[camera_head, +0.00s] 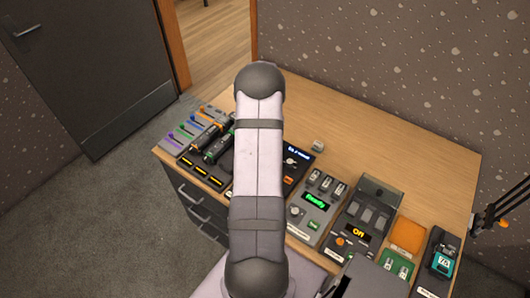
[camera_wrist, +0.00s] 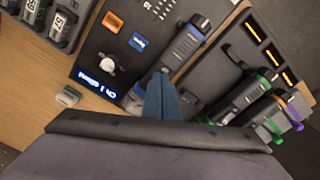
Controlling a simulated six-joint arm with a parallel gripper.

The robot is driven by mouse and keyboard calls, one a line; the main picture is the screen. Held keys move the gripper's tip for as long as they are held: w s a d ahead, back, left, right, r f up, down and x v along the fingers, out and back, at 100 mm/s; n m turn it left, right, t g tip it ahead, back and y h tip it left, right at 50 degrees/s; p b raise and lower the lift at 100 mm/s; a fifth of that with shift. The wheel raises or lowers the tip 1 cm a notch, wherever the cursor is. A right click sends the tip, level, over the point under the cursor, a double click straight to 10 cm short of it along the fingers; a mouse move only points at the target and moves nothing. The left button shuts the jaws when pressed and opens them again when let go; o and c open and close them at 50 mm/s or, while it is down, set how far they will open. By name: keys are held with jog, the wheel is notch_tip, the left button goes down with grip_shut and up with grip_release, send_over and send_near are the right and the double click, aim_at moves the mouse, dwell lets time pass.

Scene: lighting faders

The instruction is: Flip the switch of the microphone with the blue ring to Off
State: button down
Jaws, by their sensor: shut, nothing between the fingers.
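The microphone with the blue ring (camera_wrist: 183,50) lies dark and slanted in the wrist view, its ring near its upper end. My gripper (camera_wrist: 163,74) is shut and empty, its blue-grey fingers over the microphone's middle. They hide that part, and I cannot tell whether they touch it. The switch and its position are not clear. In the head view my arm covers this microphone.
A dark panel (camera_wrist: 105,50) with a knob, coloured buttons and lit display is left of the fingers. A small grey block (camera_wrist: 68,97) is on the wooden table (camera_head: 350,140). Several devices line the table's front. Slider strips (camera_head: 187,128) stand at its left end.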

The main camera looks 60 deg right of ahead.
notch_tip(320, 180, up, 7)
jog(key=p, duration=0.5)
dwell(0.3)
jog(key=shift+f, duration=0.1)
dwell(0.4)
